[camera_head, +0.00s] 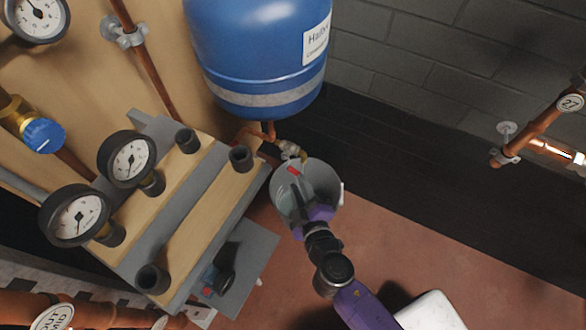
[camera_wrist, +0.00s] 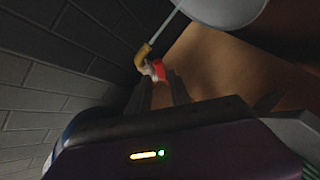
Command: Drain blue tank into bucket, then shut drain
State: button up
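The blue tank (camera_head: 255,45) hangs at the top middle of the head view, with a white label and grey band. Below it, a copper pipe leads to the brass drain valve (camera_head: 289,149). The valve's red handle (camera_head: 293,170) shows over the pale grey bucket (camera_head: 328,185). My gripper (camera_head: 297,195) is over the bucket, with its fingers near the handle. In the wrist view, my gripper (camera_wrist: 160,88) is open, and the red handle (camera_wrist: 161,70) lies just ahead of the fingertips. Contact cannot be told. The bucket's inside is partly hidden by my gripper.
A grey and wooden stand (camera_head: 190,210) with black pipe ends is left of the bucket. Pressure gauges (camera_head: 128,160) stand beside it. Copper pipes (camera_head: 550,125) run along the grey block wall at right.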

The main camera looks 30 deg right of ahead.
aim_at(294, 173)
jog(key=x, duration=0.6)
jog(key=shift+w+f, duration=0.1)
jog(key=shift+w, duration=0.15)
grip_shut()
